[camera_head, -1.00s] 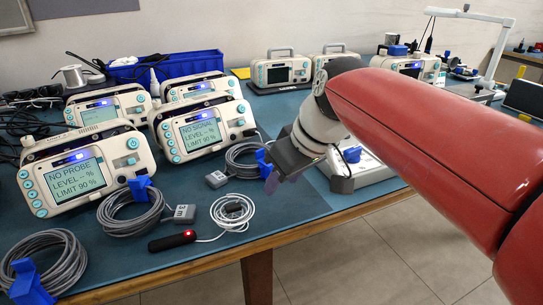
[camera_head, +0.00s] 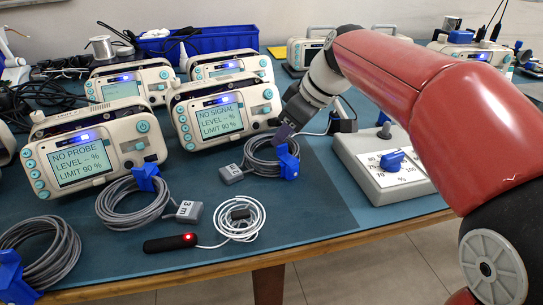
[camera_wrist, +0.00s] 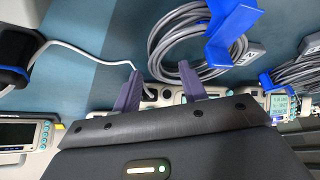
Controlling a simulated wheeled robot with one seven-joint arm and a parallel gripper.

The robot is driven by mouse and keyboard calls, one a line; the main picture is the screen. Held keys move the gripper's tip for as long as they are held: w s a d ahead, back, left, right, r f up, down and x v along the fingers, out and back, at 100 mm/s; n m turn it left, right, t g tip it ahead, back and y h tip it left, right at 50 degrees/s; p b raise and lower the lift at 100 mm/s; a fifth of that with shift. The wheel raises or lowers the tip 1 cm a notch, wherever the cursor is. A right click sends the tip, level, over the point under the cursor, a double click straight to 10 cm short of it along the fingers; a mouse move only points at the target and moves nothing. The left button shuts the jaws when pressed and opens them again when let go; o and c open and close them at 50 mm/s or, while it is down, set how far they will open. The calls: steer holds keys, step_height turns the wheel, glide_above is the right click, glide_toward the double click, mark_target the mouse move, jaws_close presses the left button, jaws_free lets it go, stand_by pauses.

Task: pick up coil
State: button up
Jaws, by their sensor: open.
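Several grey cable coils with blue clips lie on the blue-green mat. In the head view one is at the right (camera_head: 258,170), one in the middle (camera_head: 113,215) with a "3 m" tag, and one at the lower left (camera_head: 58,262). A smaller white coil (camera_head: 250,230) with a dark clip lies in front. My gripper (camera_head: 297,134) is open and empty, just behind and above the right grey coil. In the wrist view, a grey coil (camera_wrist: 160,40) with a blue clip (camera_wrist: 228,32) lies beyond my spread fingers (camera_wrist: 160,88); neither finger is around it.
A dial box (camera_head: 412,185) stands to the right. A black probe (camera_head: 170,243) lies near the front edge. Bare mat lies right of the white coil.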

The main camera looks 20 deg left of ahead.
steer(key=shift+x, duration=1.1)
jaws_close()
steer(key=shift+r, duration=0.15)
